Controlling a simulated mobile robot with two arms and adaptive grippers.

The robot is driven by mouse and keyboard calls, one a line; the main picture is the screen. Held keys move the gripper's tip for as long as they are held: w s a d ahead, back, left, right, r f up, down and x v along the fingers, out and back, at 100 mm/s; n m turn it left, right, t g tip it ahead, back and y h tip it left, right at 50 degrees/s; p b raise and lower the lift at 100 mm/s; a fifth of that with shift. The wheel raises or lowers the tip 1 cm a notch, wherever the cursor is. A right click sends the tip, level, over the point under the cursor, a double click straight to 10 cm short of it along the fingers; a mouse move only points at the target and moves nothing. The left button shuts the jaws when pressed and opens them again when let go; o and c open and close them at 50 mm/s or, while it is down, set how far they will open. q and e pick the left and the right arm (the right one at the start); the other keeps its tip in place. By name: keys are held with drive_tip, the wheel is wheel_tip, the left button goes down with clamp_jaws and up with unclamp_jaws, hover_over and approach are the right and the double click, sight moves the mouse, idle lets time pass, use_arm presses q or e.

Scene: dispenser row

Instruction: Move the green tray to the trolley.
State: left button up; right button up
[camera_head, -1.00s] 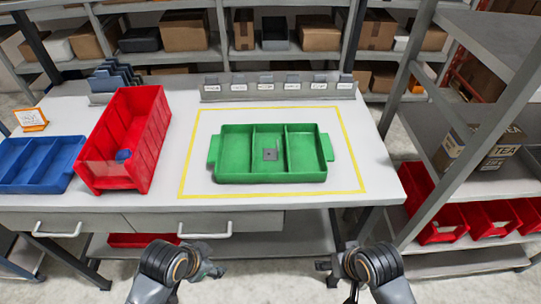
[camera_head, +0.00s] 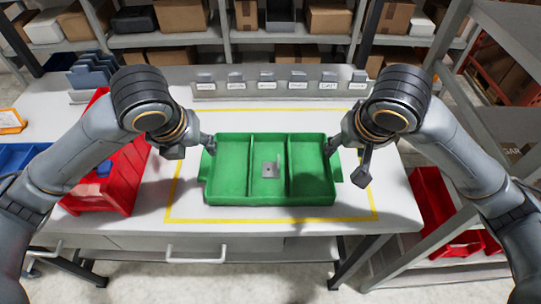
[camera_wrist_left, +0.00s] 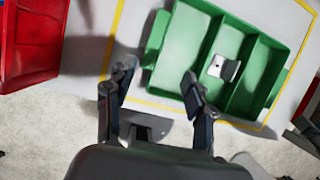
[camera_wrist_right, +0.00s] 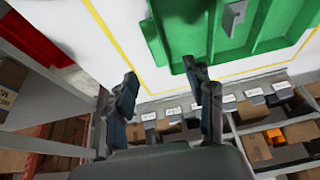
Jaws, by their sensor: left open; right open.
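The green tray (camera_head: 232,172) lies flat on the white table inside a yellow outline. It has three compartments and a handle at each short end. A small grey metal bracket (camera_head: 270,170) lies in its middle compartment. My left gripper (camera_head: 208,145) is open at the tray's left end; in the left wrist view its fingers (camera_wrist_left: 158,82) are apart near the tray's edge. My right gripper (camera_head: 330,148) is open at the right end; its fingers (camera_wrist_right: 167,88) are apart in the right wrist view. Neither holds the tray. I see no trolley.
A red bin (camera_head: 100,195) stands left of the tray, partly behind my left arm. A blue tray (camera_head: 14,158) lies at the far left. A labelled dispenser row (camera_head: 280,88) runs along the table's back. A shelf rack (camera_head: 505,38) stands on the right.

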sight(205, 162)
use_arm(q)
drive_tip(key=shift+s+a+r+m, duration=0.1)
drive_tip(key=shift+a+r+m, duration=0.2)
drive_tip(key=shift+r+m, duration=0.15)
use_arm(e)
drive_tip(key=shift+s+d+r, duration=0.1)
drive_tip(key=shift+d+r, duration=0.2)
drive_tip(key=shift+r, duration=0.2)
use_arm(q)
drive_tip(key=x, duration=1.4)
drive_tip(key=shift+a+r, duration=0.1)
use_arm(e)
drive_tip(key=x, duration=1.4)
use_arm(q)
drive_tip(key=shift+c, duration=0.2)
use_arm(e)
drive_tip(key=shift+c, duration=0.2)
use_arm(q)
clamp_jaws()
use_arm(e)
drive_tip(key=shift+d+r, duration=0.1)
clamp_jaws()
